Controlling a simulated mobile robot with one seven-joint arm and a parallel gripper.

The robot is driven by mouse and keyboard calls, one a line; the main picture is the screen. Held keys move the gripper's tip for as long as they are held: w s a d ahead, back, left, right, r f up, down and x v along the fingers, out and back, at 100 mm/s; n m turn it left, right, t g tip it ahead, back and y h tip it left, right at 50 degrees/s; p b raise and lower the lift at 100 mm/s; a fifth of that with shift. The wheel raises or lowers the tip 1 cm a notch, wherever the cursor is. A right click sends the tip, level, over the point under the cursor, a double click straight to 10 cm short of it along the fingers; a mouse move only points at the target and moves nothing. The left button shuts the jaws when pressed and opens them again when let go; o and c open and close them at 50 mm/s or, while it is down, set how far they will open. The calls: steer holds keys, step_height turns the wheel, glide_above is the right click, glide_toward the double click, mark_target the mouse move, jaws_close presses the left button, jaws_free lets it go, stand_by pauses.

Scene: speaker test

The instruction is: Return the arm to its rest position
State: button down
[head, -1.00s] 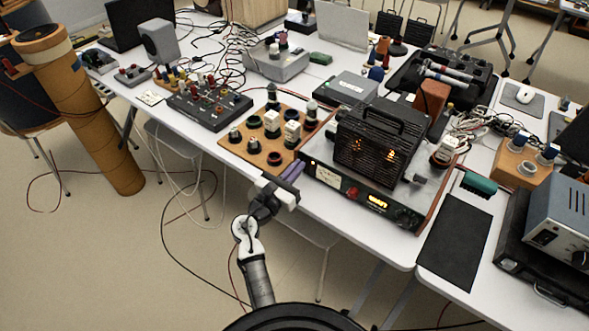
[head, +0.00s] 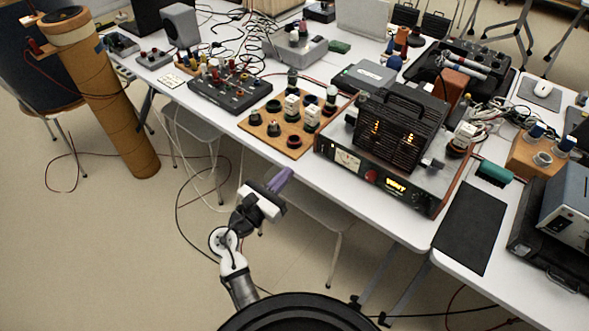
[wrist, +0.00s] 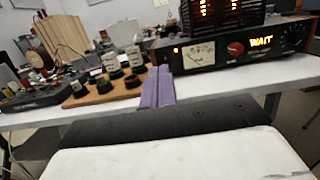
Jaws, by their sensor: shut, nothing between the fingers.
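My gripper (head: 280,180) is at the front of the table, over the floor just short of the edge, with its purple fingers pointing toward the table. The fingers are together and nothing is between them. In the wrist view the purple fingers (wrist: 158,88) lie side by side, pointing at the table's front edge. My arm reaches up from the bottom of the head view, bent at the elbow. The gripper appears apart from the table and the things on it.
A black amplifier unit with a lit display (head: 385,165) stands near the table's front edge. A wooden board with several knobs (head: 275,128) and a black mixer box (head: 230,92) lie to its left. A cardboard tube (head: 115,110) stands at far left. Cables lie on the open floor.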

steer(key=shift+s+a, duration=0.15)
steer(key=shift+s, duration=0.1)
stand_by(0.4)
